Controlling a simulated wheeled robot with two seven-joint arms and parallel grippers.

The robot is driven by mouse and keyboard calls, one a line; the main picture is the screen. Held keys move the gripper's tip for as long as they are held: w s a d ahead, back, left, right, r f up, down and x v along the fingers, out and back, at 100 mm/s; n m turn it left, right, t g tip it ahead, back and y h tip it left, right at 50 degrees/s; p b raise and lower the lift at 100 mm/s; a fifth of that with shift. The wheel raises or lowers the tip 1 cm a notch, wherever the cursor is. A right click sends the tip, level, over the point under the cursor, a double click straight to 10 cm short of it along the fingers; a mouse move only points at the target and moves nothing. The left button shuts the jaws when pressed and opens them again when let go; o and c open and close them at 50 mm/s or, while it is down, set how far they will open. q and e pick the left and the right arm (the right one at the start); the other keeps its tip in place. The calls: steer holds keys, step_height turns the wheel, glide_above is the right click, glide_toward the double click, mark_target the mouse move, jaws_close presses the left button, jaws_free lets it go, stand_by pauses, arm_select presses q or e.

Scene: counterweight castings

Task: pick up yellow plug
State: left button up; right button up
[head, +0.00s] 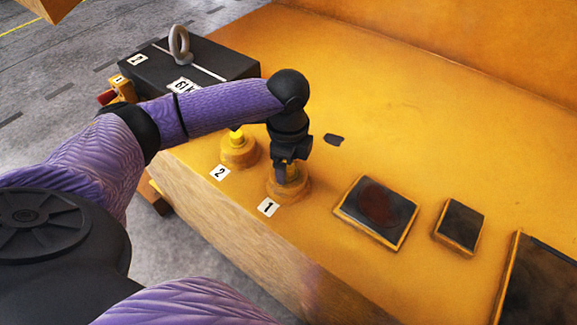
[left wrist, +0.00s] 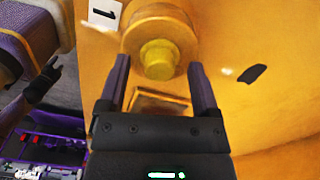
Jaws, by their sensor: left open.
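A yellow plug (left wrist: 159,58) sits in a round orange boss (left wrist: 133,33) beside a label marked 1 in the left wrist view. My left gripper (head: 286,170) points down over the boss marked 1 (head: 300,192) in the head view and hides most of its plug. In the left wrist view the two fingers of my left gripper (left wrist: 158,68) are apart, with the plug showing in the gap between them. I cannot tell whether they touch it. A second yellow plug (head: 236,134) stands in the boss marked 2 (head: 240,154), partly behind my left arm. My right gripper is out of view.
A black block with a grey ring (head: 180,45) stands at the back left. Dark square plates (head: 404,238) and (head: 460,225) lie on the orange casting (head: 420,110) to the right. A dark spot (head: 334,139) marks its top. The casting's middle is clear.

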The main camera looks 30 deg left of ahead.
arm_select(q)
steer(key=shift+f, duration=0.35)
jaws_close()
steer(key=shift+r, duration=0.1)
step_height(320, 180, up, 9)
steer(key=p, duration=0.3)
steer(key=shift+r, duration=0.5)
